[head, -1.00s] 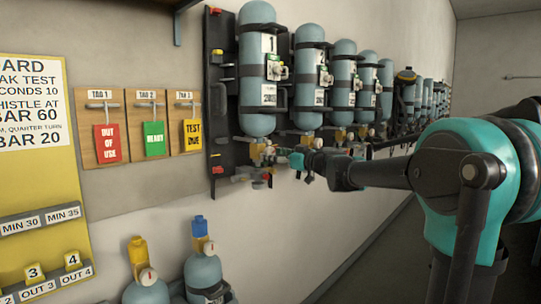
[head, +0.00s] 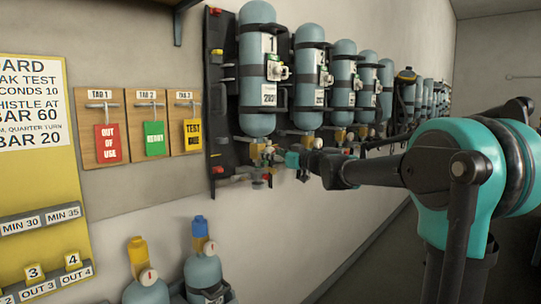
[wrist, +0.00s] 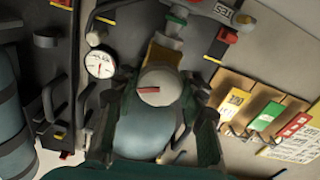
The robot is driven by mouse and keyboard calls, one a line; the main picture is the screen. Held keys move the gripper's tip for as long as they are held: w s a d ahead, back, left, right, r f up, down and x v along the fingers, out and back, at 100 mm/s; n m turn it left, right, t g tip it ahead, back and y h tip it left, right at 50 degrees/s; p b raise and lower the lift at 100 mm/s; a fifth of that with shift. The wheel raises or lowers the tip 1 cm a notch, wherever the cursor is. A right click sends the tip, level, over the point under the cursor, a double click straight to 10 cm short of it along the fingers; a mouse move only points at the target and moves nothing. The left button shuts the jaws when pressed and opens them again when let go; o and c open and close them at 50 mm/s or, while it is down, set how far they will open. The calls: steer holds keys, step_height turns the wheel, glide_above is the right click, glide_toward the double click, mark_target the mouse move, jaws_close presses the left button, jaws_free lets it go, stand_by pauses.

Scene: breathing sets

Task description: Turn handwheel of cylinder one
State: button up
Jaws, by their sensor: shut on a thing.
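Cylinder one (head: 257,75), blue-grey, hangs upright in the nearest wall bracket, with its valve fittings at its lower end. My gripper (head: 277,157) reaches in from the right at these fittings. In the wrist view my gripper (wrist: 155,105) has its dark green fingers on both sides of a pale round handwheel (wrist: 158,87) with a red mark, and is shut on it. The far side of the handwheel and the exact finger contacts are hidden. In the head view the handwheel is too small and covered to make out clearly.
A white gauge (wrist: 100,63) sits close beside the fingers in the wrist view. More cylinders (head: 310,65) line the wall to the right. Tag boards (head: 146,125) hang left, and two standing cylinders (head: 203,272) are below. The floor at right is free.

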steer(key=shift+m, duration=0.3)
steer(key=m, duration=1)
steer(key=shift+m, duration=0.3)
steer(key=m, duration=0.5)
steer(key=shift+s, duration=0.1)
steer(key=m, duration=0.6)
steer(key=shift+r, duration=0.1)
steer(key=o, duration=1.2)
steer(key=shift+c, duration=0.2)
